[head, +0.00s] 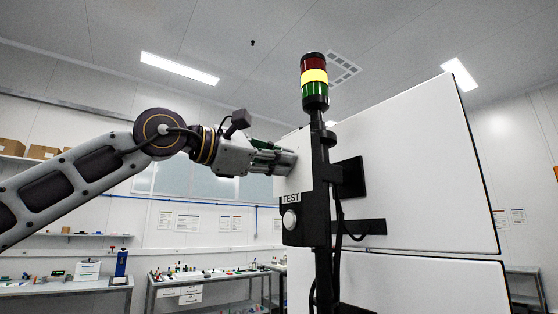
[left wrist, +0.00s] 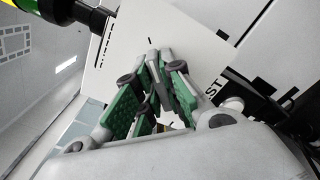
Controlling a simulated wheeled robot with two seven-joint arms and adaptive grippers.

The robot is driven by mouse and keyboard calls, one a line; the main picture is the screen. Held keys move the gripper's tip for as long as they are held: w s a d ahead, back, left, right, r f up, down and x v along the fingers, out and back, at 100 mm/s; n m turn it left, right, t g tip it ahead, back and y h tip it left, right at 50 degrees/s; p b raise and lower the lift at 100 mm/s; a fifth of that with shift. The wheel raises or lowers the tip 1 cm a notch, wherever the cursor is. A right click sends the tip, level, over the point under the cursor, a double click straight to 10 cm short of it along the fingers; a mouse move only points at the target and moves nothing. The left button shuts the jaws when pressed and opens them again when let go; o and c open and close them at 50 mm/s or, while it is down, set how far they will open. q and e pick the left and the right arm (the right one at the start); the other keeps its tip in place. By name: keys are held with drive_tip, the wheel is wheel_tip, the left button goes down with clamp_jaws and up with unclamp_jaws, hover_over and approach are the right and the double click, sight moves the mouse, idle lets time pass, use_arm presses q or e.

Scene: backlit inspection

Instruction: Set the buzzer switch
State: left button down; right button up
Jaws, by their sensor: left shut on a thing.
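A partly covered dark label is printed on the panel left of the fingers. My right gripper is not in view.
The signal tower (head: 314,80) shows its yellow section bright between red and green. A round white button (head: 289,220) sits under the TEST label (head: 291,198), below my gripper. A large white cabinet (head: 410,170) fills the right. Benches (head: 205,279) stand behind.

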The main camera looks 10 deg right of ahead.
use_arm(q)
drive_tip(key=c, duration=1.7)
unclamp_jaws()
drive_tip(key=shift+o, duration=0.8)
drive_tip(key=v, duration=1.2)
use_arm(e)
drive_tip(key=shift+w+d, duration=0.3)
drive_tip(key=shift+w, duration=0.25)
